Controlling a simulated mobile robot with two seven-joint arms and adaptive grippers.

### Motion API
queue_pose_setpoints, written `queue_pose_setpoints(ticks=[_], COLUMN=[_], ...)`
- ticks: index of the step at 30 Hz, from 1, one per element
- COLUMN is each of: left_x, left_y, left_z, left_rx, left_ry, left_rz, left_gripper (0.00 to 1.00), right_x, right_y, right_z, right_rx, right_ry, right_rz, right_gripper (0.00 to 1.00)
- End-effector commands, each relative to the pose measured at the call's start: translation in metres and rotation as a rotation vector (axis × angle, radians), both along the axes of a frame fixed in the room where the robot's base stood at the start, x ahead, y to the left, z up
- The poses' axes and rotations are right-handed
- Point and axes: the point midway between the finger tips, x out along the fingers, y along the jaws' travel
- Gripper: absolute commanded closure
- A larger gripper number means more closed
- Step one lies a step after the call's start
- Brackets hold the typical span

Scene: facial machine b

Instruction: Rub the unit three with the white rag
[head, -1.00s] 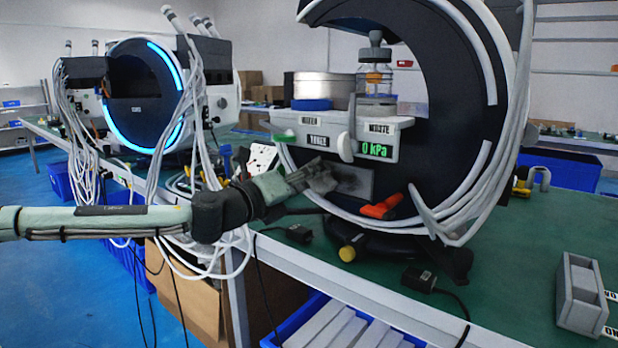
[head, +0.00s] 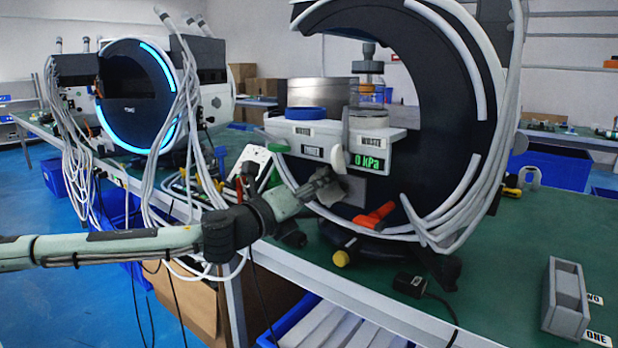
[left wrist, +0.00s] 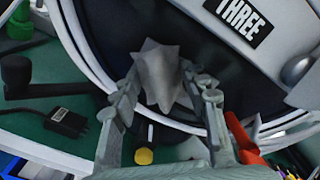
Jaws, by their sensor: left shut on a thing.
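Unit three is the large dark ring-shaped machine (head: 425,75) with white tubes, standing on the green table. Its label THREE (head: 312,152) is on the white front box, and the label also shows large in the left wrist view (left wrist: 238,20). My left gripper (head: 324,190) is in front of the dark face below that box. In the left wrist view, the gripper (left wrist: 160,82) is shut on the crumpled grey-white rag (left wrist: 158,70). The rag is against or very close to the dark face; contact cannot be told. My right gripper is not in view.
A red-orange handle (head: 374,215) and a yellow knob (head: 343,257) are close to the gripper. A green "0 kPa" display (head: 368,162) is above right. A grey holder (head: 565,300) stands at the table's right. A second machine (head: 138,95) with a blue-lit ring is at left.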

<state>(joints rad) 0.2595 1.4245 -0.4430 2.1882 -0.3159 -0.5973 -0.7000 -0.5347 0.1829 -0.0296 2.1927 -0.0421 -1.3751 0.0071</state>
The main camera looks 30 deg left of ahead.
Motion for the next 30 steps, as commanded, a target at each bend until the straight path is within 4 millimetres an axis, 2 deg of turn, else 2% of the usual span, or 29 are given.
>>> queue_pose_setpoints(ticks=[5,11,16,23,30], left_x=[0.000,0.000,0.000,-0.001,-0.003], left_y=[-0.006,-0.022,-0.035,-0.043,-0.064], left_z=[0.001,0.004,0.001,0.000,0.000], left_rx=[-0.002,-0.006,-0.003,-0.002,-0.005], left_ry=[0.000,0.000,-0.002,-0.001,-0.002], left_rz=[-0.001,-0.002,-0.002,-0.003,-0.005], left_gripper=[0.79,0.79,0.79,0.79,0.79], right_x=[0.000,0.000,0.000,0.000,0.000], right_y=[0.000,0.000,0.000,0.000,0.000], right_z=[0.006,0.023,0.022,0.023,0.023], right_rx=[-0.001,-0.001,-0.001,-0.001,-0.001], right_ry=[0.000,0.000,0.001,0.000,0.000], right_rz=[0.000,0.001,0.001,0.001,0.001], right_gripper=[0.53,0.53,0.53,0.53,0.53])
